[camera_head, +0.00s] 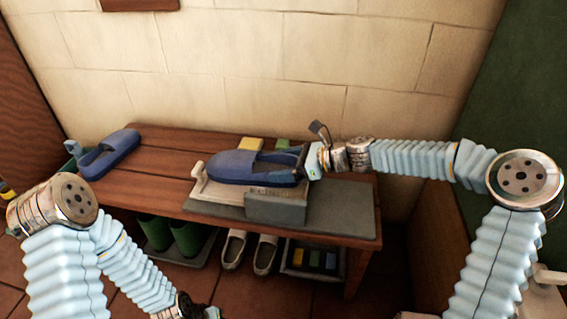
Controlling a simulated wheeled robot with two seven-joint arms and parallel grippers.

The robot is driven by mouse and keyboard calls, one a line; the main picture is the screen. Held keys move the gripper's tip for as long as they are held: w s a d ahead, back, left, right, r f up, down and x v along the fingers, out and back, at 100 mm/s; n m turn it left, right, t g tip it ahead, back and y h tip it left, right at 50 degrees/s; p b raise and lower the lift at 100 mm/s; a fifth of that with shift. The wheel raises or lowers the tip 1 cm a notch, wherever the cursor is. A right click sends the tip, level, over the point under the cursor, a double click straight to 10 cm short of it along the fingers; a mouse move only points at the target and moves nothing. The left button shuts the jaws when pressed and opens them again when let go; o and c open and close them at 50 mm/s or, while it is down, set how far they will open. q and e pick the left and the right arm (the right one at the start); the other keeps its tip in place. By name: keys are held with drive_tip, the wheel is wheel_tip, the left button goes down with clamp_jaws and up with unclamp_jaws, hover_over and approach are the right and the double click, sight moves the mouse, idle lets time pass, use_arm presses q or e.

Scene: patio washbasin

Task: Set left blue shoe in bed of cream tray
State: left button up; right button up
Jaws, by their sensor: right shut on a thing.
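A blue shoe (245,166) lies lengthwise over the bed of the cream tray (222,193) on the bench. My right gripper (303,162) is shut on the right end of this shoe. Whether the shoe's sole rests fully on the tray bed cannot be told from this angle. A second blue shoe (115,149) lies at the left end of the bench, apart from both grippers. My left gripper (200,311) is low at the bottom edge, in front of the bench, partly cut off, so its jaws do not show clearly.
A grey block (275,209) stands at the tray's front right, on a grey mat (345,212). A yellow block (250,144) lies behind the tray. Green boots (187,238), pale shoes (265,254) and a crate (298,258) sit under the wooden bench (160,185). The bench between the blue shoes is clear.

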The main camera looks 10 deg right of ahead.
drive_tip(key=shift+f+b, duration=1.5)
drive_tip(key=shift+f, duration=1.4)
